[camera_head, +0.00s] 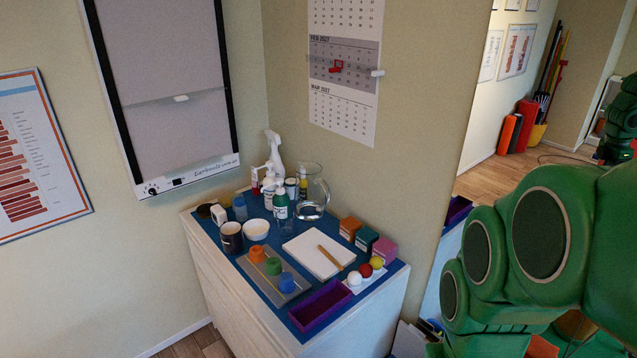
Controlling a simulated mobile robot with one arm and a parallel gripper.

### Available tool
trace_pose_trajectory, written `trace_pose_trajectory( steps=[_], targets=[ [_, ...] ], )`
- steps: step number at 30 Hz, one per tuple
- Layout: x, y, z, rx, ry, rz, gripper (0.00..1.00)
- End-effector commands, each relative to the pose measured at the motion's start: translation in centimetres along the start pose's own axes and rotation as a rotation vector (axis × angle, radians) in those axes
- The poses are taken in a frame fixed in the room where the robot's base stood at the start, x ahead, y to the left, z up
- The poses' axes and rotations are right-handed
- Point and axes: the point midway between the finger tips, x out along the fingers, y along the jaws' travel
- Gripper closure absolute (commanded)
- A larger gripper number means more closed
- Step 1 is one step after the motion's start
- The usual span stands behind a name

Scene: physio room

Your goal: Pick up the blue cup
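A small blue cup-like piece (287,282) stands at the front end of a grey board (267,297), in a row with a green piece (273,266) and an orange piece (257,254). Another bluish, cup-like container (239,208) stands farther back on the left, beside a white mug (218,214). At this size I cannot tell for certain which of the two is the blue cup. My green arm fills the right side, apart from the cabinet top. My gripper is not in view.
The cabinet (205,262) has a blue top crowded with a dark mug (231,237), white bowl (256,229), glass pitcher (312,192), bottles, white pad (318,254), small boxes, balls and a purple tray (320,306). Walls close off the back. A mirror seems to stand at right.

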Motion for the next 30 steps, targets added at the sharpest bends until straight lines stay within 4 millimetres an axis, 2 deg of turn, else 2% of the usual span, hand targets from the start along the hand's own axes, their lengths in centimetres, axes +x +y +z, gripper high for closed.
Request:
trace_pose_trajectory(
  steps=[13,27,28,30],
  targets=[
    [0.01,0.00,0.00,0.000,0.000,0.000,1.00],
    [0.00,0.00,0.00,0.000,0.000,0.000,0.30],
    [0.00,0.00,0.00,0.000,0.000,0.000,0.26],
    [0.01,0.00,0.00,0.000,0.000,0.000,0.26]
  ],
)
